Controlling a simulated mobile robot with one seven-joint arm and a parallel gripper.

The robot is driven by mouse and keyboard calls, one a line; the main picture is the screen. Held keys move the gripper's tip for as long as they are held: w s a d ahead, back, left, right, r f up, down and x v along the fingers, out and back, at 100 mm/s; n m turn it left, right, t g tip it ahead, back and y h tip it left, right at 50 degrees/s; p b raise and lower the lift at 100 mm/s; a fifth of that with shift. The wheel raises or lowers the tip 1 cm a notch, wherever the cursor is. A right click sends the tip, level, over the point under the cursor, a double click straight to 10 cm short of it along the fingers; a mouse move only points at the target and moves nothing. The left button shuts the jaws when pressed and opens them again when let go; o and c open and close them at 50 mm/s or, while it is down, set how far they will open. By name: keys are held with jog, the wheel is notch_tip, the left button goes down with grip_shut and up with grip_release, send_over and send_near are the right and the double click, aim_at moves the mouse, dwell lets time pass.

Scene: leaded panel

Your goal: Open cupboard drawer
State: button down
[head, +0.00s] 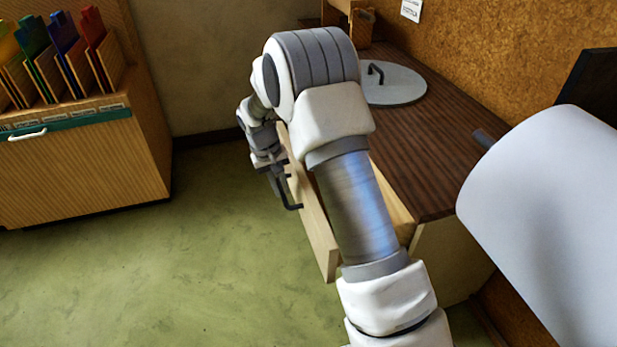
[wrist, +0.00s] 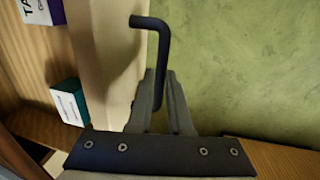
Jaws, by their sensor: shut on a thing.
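The cupboard (head: 440,160) with a dark wood top stands at the right in the head view. Its pale drawer front (head: 320,240) stands out from the cupboard body, so the drawer is partly open; my arm hides much of the gap. A dark bar handle (head: 291,200) is on the drawer's outer face. In the wrist view my gripper (wrist: 160,90) is shut on the handle (wrist: 158,40), with the fingers around one end of the bar. The drawer front's top edge (wrist: 105,50) runs beside the fingers.
Inside the drawer lie a purple and white box (wrist: 42,10) and a teal and white box (wrist: 70,102). A round grey lid (head: 395,85) lies on the cupboard top. A wooden cabinet (head: 80,175) with coloured sheets stands at the left. Green floor (head: 180,270) between is clear.

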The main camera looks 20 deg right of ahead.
jog(key=a, duration=0.8)
jog(key=shift+p, duration=0.45)
jog(key=shift+a, duration=0.1)
jog(key=c, duration=0.8)
grip_release()
jog(key=shift+s, duration=0.1)
jog(key=shift+c, duration=0.2)
jog(key=a+r+p, duration=0.3)
jog(key=r+p, duration=0.1)
jog(key=r, duration=1.3)
jog(key=shift+p, duration=0.3)
jog(key=shift+r, duration=0.1)
